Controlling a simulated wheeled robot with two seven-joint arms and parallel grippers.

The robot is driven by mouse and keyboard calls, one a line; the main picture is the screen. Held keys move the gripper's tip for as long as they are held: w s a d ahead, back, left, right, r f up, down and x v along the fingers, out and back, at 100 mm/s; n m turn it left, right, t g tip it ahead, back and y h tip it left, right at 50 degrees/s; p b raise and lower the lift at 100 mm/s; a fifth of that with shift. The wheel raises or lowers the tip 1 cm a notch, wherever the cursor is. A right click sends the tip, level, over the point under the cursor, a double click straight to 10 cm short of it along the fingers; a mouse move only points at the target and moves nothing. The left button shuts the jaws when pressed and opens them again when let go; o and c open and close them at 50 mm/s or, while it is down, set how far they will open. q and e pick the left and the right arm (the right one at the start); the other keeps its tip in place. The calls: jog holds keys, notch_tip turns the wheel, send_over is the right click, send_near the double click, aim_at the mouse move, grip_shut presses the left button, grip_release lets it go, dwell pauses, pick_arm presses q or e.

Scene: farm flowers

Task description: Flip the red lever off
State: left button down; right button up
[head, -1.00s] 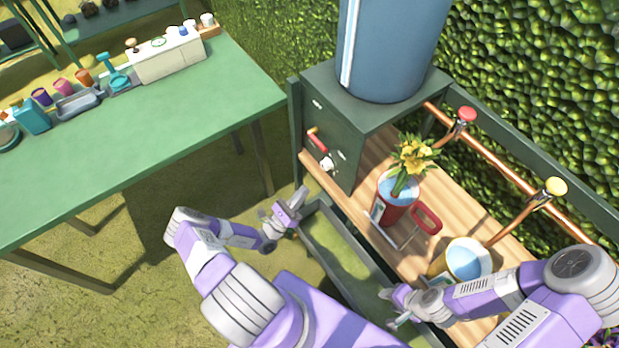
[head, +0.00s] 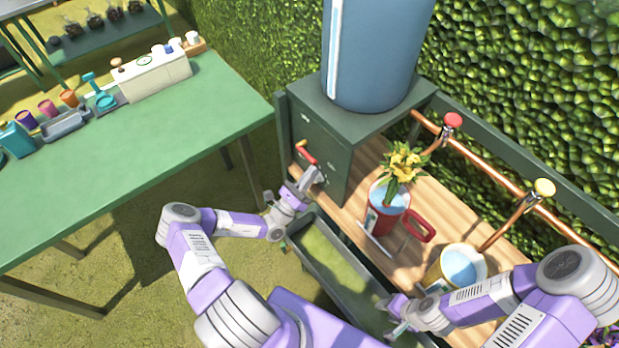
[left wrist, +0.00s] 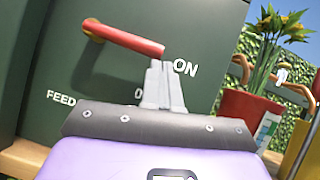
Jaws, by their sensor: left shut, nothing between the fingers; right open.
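The red lever (head: 306,152) sits on the front of the dark green box (head: 322,138) under the blue tank. In the left wrist view the red lever (left wrist: 125,38) slants down to the right, its tip beside the white word ON. My left gripper (head: 313,174) is shut and empty, just below the lever. In the left wrist view its fingertips (left wrist: 158,66) are right under the lever's tip; I cannot tell whether they touch it. They partly cover a lower label. My right gripper (head: 388,310) is open, low near the front edge of the wooden bench.
A red watering can (head: 388,218) with yellow flowers and a yellow bucket (head: 440,270) of water stand on the wooden bench (head: 370,155). A trough (head: 340,270) lies in front; a green table (head: 150,140) stands left.

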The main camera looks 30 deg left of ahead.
pick_arm(q)
jog(key=shift+d+r+n+y+p, duration=0.1)
jog(key=shift+r+n+y+p, duration=0.3)
jog(key=shift+n+p, duration=0.35)
jog(key=w+a+r+n+g+y+p, duration=0.1)
jog(key=a+r+n+g+y+p, duration=0.2)
jog(key=r+n+p, duration=0.3)
jog(key=w+a+r+n+g+y+p, duration=0.1)
jog(key=r+n+g+y+p, duration=0.3)
jog(key=n+p, duration=1)
jog(key=a+r+y+p, duration=0.1)
jog(key=r+p, duration=0.1)
jog(key=p, duration=0.4)
jog(key=shift+w+a+y, duration=0.15)
jog(key=shift+a+y, duration=0.25)
jog(key=shift+a+p, duration=0.15)
jog(key=shift+p, duration=0.15)
